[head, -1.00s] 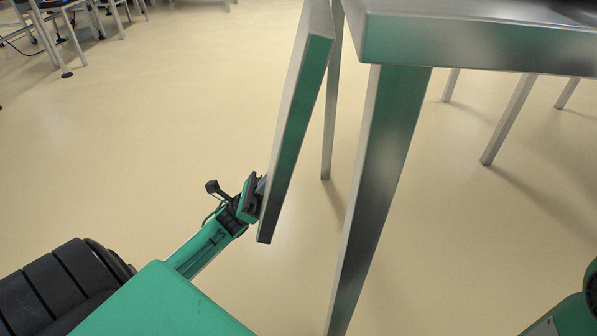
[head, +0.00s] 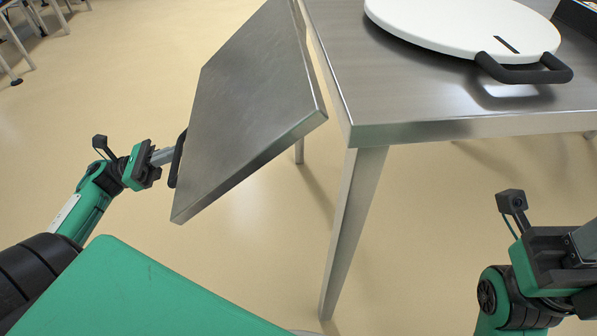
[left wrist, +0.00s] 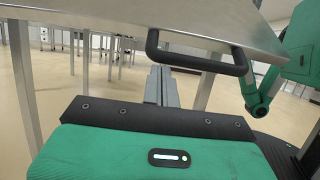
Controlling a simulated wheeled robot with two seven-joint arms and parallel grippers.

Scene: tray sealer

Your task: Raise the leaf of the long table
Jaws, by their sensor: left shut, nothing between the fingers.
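The long table's leaf (head: 245,95) is a grey metal panel hinged along the table's left edge. It slopes down to the left, part way up, its outer edge lower than the tabletop (head: 435,90). A black bar handle (head: 177,160) is on its outer side; it also shows in the left wrist view (left wrist: 195,60). My left gripper (head: 165,156) is shut and empty, its fingertips right at the handle. In the left wrist view its fingers (left wrist: 161,85) end just by the handle bar; I cannot tell whether they touch. My right gripper (head: 580,245) is at the right edge, its fingertips cut off.
A round white board (head: 465,25) with a black handle lies on the tabletop. A dark object (head: 580,15) stands at the back right. A table leg (head: 350,230) stands below the near corner. Floor left of the leaf is clear; other furniture (head: 25,30) is far left.

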